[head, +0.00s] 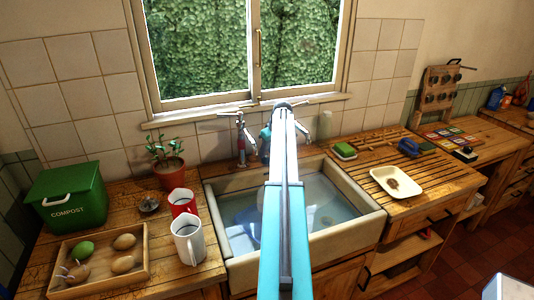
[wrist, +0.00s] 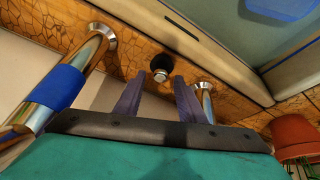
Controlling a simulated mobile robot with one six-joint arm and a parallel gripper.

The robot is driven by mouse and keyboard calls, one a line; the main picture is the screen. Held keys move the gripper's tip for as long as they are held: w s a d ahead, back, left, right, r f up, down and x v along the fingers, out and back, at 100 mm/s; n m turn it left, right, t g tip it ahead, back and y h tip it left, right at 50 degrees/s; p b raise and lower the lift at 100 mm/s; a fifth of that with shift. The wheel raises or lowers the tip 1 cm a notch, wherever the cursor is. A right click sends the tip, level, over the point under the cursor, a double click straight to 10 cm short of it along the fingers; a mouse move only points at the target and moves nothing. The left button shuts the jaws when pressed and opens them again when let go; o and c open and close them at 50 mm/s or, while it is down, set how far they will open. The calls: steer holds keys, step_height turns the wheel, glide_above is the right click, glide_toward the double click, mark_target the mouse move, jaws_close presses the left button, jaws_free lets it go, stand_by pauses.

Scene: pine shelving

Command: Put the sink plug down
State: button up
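The sink plug (wrist: 160,67), a small black rounded thing with a pale metal end, shows in the wrist view on the wooden ledge between the two taps. My gripper (wrist: 159,77) has its two grey-purple fingers apart, with the plug just beyond and between the tips. A gap shows on both sides of the plug, and neither finger visibly touches it. In the head view my arm reaches over the sink (head: 362,228) to the ledge behind it and hides the plug and fingertips.
A chrome tap with a blue band (wrist: 57,88) stands close on the left in the wrist view, another tap (wrist: 203,98) close on the right.

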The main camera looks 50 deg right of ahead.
steer(key=b+v, duration=0.2)
steer(key=v, duration=0.9)
steer(key=shift+b, duration=0.3)
steer(key=shift+r, duration=0.2)
